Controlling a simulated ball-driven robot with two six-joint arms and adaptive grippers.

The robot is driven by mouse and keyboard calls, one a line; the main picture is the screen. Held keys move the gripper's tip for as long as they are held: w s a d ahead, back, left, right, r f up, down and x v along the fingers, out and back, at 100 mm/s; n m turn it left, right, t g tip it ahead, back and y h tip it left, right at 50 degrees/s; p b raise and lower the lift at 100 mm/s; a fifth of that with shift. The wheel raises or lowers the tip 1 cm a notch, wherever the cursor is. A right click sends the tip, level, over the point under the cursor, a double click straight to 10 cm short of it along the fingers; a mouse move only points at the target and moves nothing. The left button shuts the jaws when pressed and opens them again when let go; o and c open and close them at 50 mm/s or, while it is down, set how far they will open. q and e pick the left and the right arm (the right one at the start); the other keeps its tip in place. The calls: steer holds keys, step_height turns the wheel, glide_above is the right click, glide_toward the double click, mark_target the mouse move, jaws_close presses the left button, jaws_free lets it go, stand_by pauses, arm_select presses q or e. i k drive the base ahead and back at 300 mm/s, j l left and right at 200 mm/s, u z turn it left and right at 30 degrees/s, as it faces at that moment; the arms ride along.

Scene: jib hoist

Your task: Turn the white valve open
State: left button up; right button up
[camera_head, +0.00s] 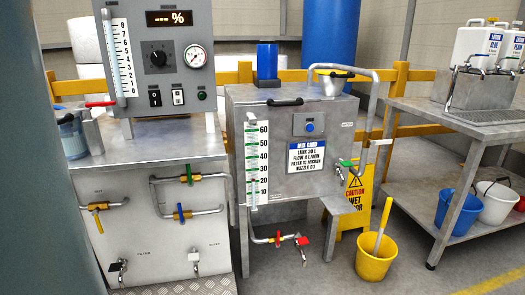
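A white-handled valve (194,257) sits low on the front of the left steel cabinet (140,238), to the right of a black-handled valve (119,266). Another white lever (380,142) sticks out level from the pipe at the right side of the mixing tank (262,160). I cannot tell which one is the white valve meant. A green-handled valve (346,163) sits on the tank's front right. A red-handled tap (302,241) is on the pipe below the tank. Neither of my grippers is in view.
Green (189,174), blue (181,212) and yellow (97,217) valve handles sit on the cabinet's pipes. A yellow bucket (376,262) with a stick stands on the floor before a caution sign (357,195). A steel table (440,122) stands at right. Open floor lies in front.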

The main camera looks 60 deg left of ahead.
mark_target(384, 142)
steer(key=u, duration=1.5)
steer(key=i+l+z, duration=0.15)
steer(key=i+l, duration=1)
